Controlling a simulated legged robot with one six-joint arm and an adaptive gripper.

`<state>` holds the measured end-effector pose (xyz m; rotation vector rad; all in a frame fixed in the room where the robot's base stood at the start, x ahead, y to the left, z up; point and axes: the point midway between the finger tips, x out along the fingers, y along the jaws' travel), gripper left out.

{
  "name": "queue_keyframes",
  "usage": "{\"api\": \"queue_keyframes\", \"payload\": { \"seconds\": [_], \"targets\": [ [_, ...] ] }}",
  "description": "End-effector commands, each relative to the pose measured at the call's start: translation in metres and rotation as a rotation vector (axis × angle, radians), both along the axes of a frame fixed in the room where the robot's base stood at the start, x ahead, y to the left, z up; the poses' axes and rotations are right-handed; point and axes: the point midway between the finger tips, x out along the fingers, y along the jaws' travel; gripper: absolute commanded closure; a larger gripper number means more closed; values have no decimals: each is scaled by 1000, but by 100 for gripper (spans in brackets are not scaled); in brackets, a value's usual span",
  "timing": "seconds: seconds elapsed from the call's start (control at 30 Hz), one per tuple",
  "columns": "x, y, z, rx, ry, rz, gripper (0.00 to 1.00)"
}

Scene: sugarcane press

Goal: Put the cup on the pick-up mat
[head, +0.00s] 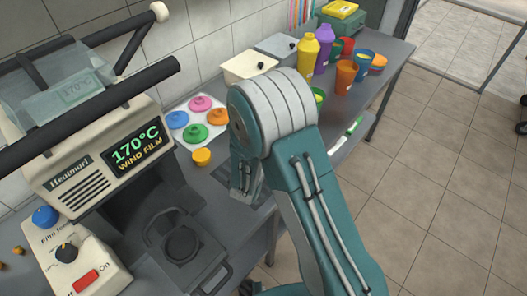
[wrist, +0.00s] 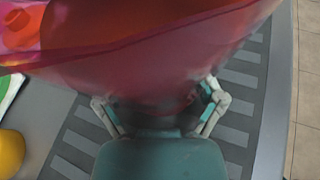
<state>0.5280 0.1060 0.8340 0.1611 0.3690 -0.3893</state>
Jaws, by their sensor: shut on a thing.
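A translucent red cup (wrist: 150,65) fills the upper part of the wrist view, very close to the camera. My gripper (wrist: 160,106) is shut on it, with one finger on each side of its lower part. Below the cup lies a dark grey surface with lighter stripes (wrist: 240,80), which may be the pick-up mat. I cannot tell whether the cup touches it. In the head view my arm hides the cup and the gripper.
A yellow-orange round thing (head: 202,157) and a white sheet with coloured lids (head: 190,133) are left of my arm. Bottles (head: 310,52) and orange cups (head: 346,75) stand farther back. A film-sealing machine (head: 110,150) is at left. The counter's right edge borders tiled floor.

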Motion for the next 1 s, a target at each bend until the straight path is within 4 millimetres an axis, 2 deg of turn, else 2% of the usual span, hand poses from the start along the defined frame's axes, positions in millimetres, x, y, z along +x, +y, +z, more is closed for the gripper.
{"api": "queue_keyframes", "payload": {
  "seconds": [0.1,0.13,0.17,0.67,0.77,1.0],
  "targets": [
    [0,1,-2,-2,0,-1,73],
    [0,1,-3,-2,1,0,8],
    [0,2,-2,-2,1,0,0],
    [0,2,1,-1,-1,0,0],
    [-11,7,5,-2,1,3,0],
    [-53,25,24,-3,0,5,0]
  ]
}}
